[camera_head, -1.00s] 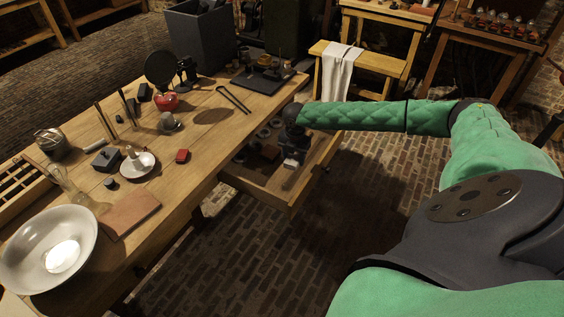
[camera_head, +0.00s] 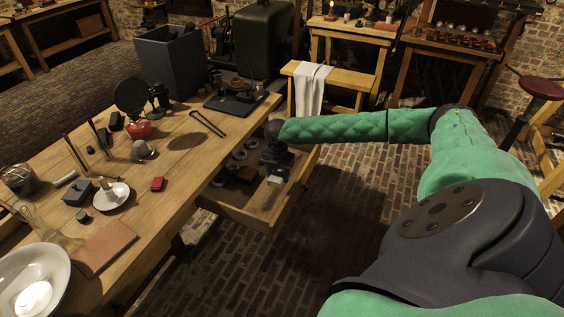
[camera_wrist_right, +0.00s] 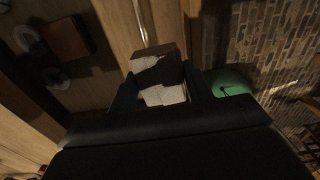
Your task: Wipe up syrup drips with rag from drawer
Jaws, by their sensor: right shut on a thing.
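The wooden drawer (camera_head: 262,213) stands open at the table's right side. My right gripper (camera_head: 277,172) is above the drawer, pointing down. In the right wrist view my right gripper (camera_wrist_right: 165,88) is shut on a small pale, boxy thing (camera_wrist_right: 160,72), partly in shadow; I cannot tell whether it is a folded rag. A dark round patch (camera_head: 185,141) lies on the table top; I cannot tell whether it is syrup or shadow. My left gripper is not in view.
Rings (camera_head: 238,155) lie in the drawer. A white cloth (camera_head: 311,88) hangs over a bench. Brick floor lies right of the drawer.

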